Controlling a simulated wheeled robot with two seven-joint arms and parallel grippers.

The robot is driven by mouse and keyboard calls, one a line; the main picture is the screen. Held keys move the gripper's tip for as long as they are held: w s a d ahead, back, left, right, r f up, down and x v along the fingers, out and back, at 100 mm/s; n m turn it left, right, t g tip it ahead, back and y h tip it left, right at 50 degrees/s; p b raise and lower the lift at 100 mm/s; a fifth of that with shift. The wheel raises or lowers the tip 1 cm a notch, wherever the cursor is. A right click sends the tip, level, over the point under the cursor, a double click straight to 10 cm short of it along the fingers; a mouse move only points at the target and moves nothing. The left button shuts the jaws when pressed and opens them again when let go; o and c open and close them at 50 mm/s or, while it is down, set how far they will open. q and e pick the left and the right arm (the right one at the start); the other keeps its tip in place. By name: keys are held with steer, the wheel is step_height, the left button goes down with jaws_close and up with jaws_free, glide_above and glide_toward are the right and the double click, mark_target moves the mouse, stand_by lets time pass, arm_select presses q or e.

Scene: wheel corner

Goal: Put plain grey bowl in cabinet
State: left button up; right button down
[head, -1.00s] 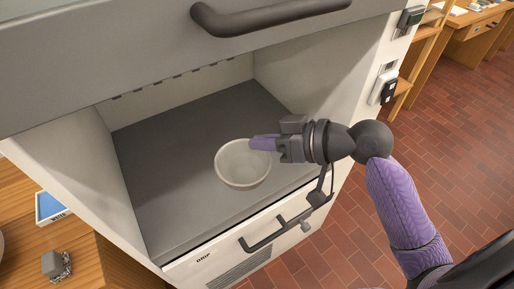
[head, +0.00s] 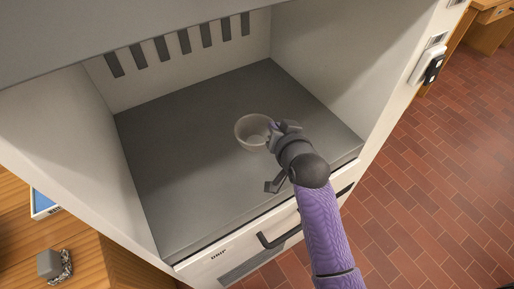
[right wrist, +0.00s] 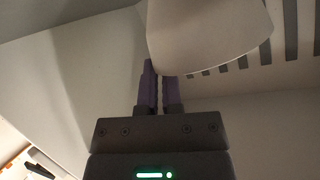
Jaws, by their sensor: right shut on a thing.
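The plain grey bowl (head: 243,131) is inside the open cabinet, over its dark grey floor (head: 190,190). My right gripper (head: 273,127) is shut on the bowl's right rim, reaching in from the front right. In the right wrist view, the bowl (right wrist: 210,35) shows at the top, and the purple fingers (right wrist: 157,85) pinch its wall. I cannot tell whether the bowl's base touches the floor. The cabinet (head: 65,130) has light walls and a slotted back wall. My left gripper is out of view.
A wooden table (head: 85,240) at the left bears a small grey block (head: 48,263) and a blue-screened device (head: 42,203). The cabinet's front edge has a handle (head: 280,232) below it. The cabinet floor around the bowl is clear.

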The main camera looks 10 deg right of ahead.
mark_target(255, 137)
step_height(255, 137, down, 7)
steer(key=b, duration=0.3)
steer(key=shift+f, duration=0.2)
steer(key=shift+r, duration=0.2)
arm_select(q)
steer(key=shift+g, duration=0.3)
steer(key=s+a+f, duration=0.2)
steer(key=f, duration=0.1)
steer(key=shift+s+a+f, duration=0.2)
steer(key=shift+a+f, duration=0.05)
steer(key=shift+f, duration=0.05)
arm_select(e)
steer(key=shift+f, duration=0.1)
steer(key=c, duration=0.8)
jaws_free()
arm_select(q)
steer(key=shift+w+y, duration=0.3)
